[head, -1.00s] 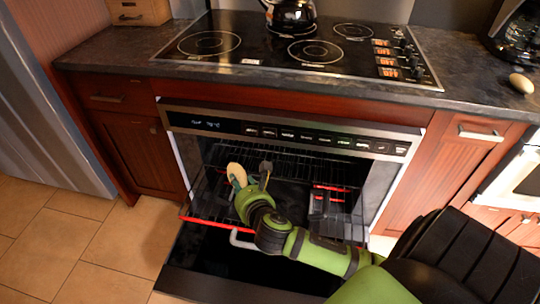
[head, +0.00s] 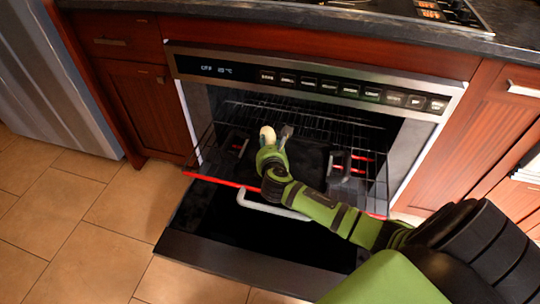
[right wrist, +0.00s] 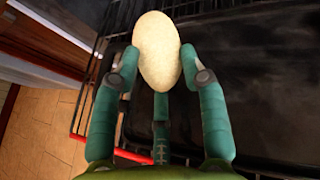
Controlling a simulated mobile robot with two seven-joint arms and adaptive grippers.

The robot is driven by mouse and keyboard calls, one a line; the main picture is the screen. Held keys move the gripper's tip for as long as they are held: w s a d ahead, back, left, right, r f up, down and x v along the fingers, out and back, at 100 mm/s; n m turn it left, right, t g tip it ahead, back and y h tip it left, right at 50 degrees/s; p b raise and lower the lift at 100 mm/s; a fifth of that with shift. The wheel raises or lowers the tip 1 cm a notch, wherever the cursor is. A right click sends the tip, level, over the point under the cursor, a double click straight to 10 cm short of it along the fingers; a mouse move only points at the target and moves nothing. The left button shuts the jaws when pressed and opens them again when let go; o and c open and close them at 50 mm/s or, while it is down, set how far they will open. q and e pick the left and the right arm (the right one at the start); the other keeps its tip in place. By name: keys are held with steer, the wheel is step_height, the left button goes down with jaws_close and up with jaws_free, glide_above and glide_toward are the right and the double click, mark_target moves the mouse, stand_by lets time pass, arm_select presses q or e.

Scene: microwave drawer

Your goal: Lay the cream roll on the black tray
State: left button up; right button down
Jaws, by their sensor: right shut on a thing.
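The cream roll (head: 267,134) is an oval, pale piece held in my right gripper (head: 275,143). In the right wrist view the roll (right wrist: 157,50) sits between the green fingers, which press on both its sides. The black tray (head: 306,157) rests on the oven's pulled-out wire rack, with dark handles at its left and right ends. The gripper and roll are over the left part of the tray. The tray's dark surface (right wrist: 255,115) fills the right of the wrist view. I cannot tell the roll's height above it. My left gripper is not in view.
The oven door (head: 235,262) is folded down in front. The rack has a red front edge (head: 222,182) and reaches back into the oven. Red-brown cabinets (head: 150,120) flank the oven. The tiled floor (head: 75,225) at left is clear.

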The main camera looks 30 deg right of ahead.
step_height(320, 180, down, 3)
steer(key=shift+b, duration=0.5)
steer(key=shift+f, duration=0.3)
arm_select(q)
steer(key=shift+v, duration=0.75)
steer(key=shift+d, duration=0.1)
arm_select(e)
steer(key=shift+f, duration=0.65)
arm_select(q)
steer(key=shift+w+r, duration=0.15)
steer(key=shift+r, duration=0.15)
arm_select(e)
steer(key=c, duration=0.7)
jaws_free()
steer(key=shift+o, duration=0.2)
steer(key=shift+s, duration=0.1)
